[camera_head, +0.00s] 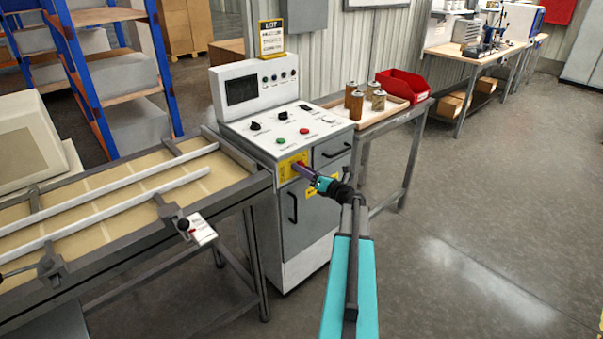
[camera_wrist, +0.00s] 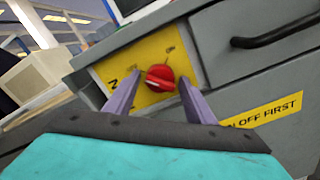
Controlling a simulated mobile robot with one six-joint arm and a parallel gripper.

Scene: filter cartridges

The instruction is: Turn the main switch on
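The main switch is a red rotary knob (camera_wrist: 159,77) on a yellow plate (camera_wrist: 118,76) on the front of the grey control cabinet (camera_head: 308,215). The plate carries the words OFF at upper left and ON at upper right. Which word the knob points at is hard to tell. My gripper (camera_wrist: 159,82) is open, with one purple finger on each side of the knob and a small gap showing to each. In the head view, my gripper (camera_head: 305,170) reaches the plate (camera_head: 286,170) and largely covers the knob.
A drawer handle (camera_wrist: 282,25) lies right of the switch, and a yellow label (camera_wrist: 265,110) below right. Buttons and dials sit on the panel (camera_head: 290,125) above. A conveyor table (camera_head: 110,240) stands left; a bench with cans and a red bin (camera_head: 404,85) stands right.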

